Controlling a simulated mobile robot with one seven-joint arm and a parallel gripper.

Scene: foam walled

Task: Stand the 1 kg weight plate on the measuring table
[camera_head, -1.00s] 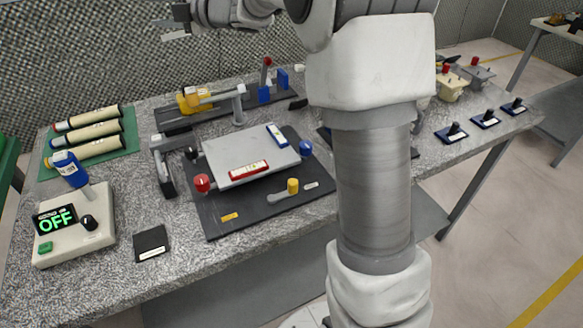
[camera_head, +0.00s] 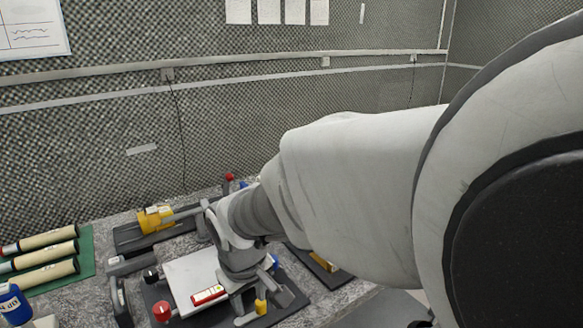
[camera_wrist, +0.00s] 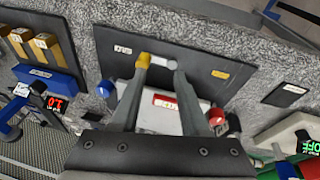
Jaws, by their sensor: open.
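A light grey plate (camera_head: 190,270) with a red label sits on a black base (camera_head: 153,294); I take it for the measuring table. It also shows in the wrist view (camera_wrist: 186,116), partly hidden behind my fingers. My gripper (camera_wrist: 160,70) is open and points down over the black base's front edge area. In the head view my wrist covers the right part of the plate. I cannot make out a weight plate marked 1 kg.
A red knob (camera_head: 162,311) stands at the base's left corner. Behind it is a yellow device (camera_head: 154,218). Several tubes (camera_head: 45,250) lie on a green mat at left. A display reading OFF (camera_wrist: 308,146) is at lower right.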

